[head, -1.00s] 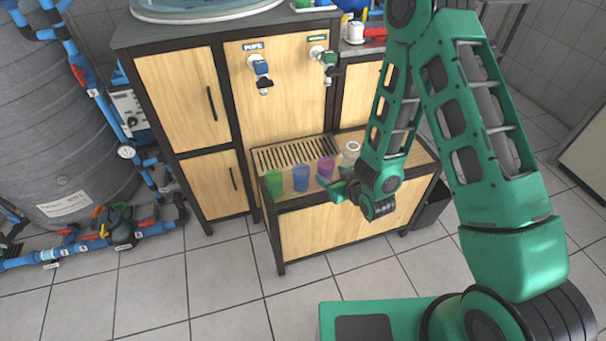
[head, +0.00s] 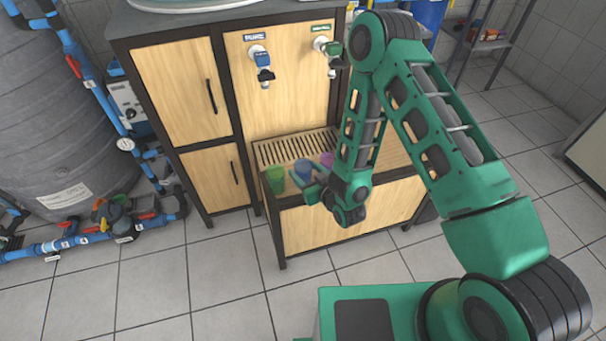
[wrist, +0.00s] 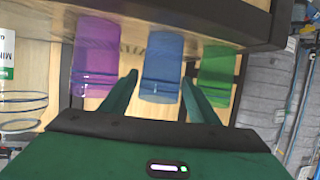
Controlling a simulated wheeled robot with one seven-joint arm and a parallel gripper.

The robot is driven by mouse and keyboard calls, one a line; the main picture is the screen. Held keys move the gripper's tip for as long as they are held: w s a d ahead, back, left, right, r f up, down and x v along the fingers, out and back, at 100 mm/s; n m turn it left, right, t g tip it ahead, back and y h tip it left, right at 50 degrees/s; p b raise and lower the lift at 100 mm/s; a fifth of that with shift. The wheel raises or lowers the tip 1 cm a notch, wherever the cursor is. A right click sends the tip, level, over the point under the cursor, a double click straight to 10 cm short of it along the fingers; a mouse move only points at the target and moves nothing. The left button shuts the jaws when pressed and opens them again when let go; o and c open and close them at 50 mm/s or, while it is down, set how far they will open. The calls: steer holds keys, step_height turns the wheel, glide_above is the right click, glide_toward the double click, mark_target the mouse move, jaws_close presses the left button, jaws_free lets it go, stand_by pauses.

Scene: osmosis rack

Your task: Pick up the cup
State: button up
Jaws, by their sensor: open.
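Three see-through cups stand in a row at the front left of the low bench: a green cup (head: 275,180), a blue cup (head: 303,169) and a purple cup (head: 327,159). My gripper (head: 311,187) is open at the front edge, close to the blue cup and partly covering it. In the wrist view the blue cup (wrist: 161,68) lies between my two fingers (wrist: 160,80), with a gap on each side. The purple cup (wrist: 96,55) is left of the fingers and the green cup (wrist: 215,75) right. Which cup is meant cannot be told.
The low wooden bench (head: 345,213) has a slotted drain grate (head: 290,149) behind the cups. Two taps, one blue (head: 262,62) and one green (head: 332,52), stick out from the cabinet above. A grey tank (head: 55,110) with blue pipes stands at the left.

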mark_target(301, 166)
steer(key=shift+x, duration=2.6)
steer(key=shift+d, duration=0.1)
steer(key=c, duration=0.8)
